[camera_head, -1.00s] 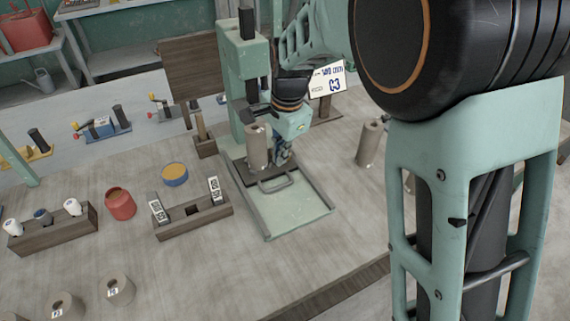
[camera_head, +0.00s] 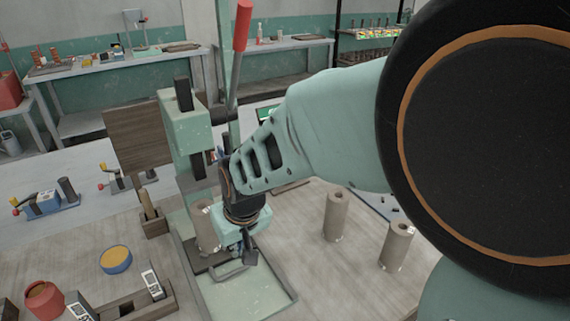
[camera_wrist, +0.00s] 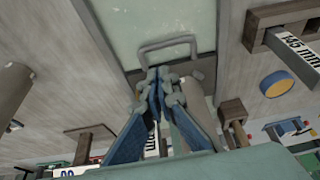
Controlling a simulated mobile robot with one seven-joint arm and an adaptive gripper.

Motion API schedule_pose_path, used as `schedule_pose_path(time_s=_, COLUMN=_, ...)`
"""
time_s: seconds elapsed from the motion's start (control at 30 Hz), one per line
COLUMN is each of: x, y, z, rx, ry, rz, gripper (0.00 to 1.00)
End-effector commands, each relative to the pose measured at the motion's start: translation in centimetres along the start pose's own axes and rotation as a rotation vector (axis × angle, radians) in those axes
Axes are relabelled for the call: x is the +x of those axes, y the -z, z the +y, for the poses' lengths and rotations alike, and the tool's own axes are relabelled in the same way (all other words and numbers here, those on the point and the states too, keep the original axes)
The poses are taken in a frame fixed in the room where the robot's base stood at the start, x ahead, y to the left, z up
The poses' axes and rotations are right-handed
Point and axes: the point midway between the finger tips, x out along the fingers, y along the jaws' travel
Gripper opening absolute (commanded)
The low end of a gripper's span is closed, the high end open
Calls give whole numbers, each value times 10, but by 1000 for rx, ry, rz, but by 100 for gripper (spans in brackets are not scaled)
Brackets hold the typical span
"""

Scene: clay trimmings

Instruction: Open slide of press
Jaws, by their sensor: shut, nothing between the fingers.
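The press (camera_head: 186,125) is a pale green column with a pale green railed bed (camera_head: 245,295) at its foot. Its slide (camera_head: 203,262), a dark plate, sits at the column end of the bed. A grey loop handle (camera_head: 230,273) is on the slide's front; it also shows in the wrist view (camera_wrist: 168,46). A clay cylinder (camera_head: 206,232) stands at the slide. My gripper (camera_head: 250,258) is low beside the handle's right end in the head view. In the wrist view my gripper (camera_wrist: 158,75) is shut and empty, its tips close to the handle. I cannot tell whether they touch it.
Two clay cylinders (camera_head: 338,212) (camera_head: 397,245) stand right of the press. A wooden holder (camera_head: 135,303), a yellow-topped blue tin (camera_head: 115,260) and a red pot (camera_head: 43,300) are at left. A red-gripped lever (camera_head: 241,27) rises behind my arm. The bed in front of the slide is clear.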

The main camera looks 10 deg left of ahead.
Motion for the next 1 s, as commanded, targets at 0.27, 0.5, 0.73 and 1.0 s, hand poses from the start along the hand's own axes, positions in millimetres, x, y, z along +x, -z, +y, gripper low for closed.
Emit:
schedule_pose_path(time_s=0.27, x=49, y=-1, z=0, rx=3, ry=-1, rz=-4, gripper=0)
schedule_pose_path(time_s=0.5, x=74, y=0, z=1, rx=4, ry=-1, rz=-2, gripper=0)
schedule_pose_path(time_s=0.73, x=79, y=0, z=1, rx=3, ry=-1, rz=0, gripper=0)
schedule_pose_path(time_s=1.0, x=79, y=0, z=0, rx=4, ry=0, rz=0, gripper=0)
